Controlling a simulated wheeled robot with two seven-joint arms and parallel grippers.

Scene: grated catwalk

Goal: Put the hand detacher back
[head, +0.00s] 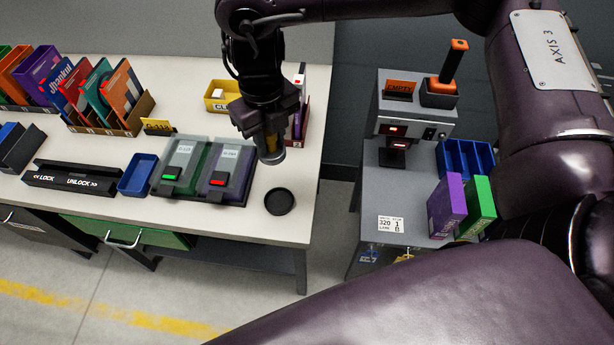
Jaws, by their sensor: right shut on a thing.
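My right gripper (266,122) comes in from above and is shut on a short upright cylinder (271,157), which looks like the hand detacher. Its lower end is grey and round, with a yellowish part between the fingers; the rest is hidden by the gripper. It appears above the right part of the white table (228,220). A round black dish-like holder (279,201) sits on the table, a little nearer and to the right of the cylinder, and looks empty. My left gripper is not in view.
Two lidded cases (184,165) stand left of the cylinder, with a blue tray (138,175) beside them. A yellow bin (221,96) and a book rack (128,123) are behind. A grey cabinet (405,180) stands right, across a gap. Bare tabletop surrounds the holder.

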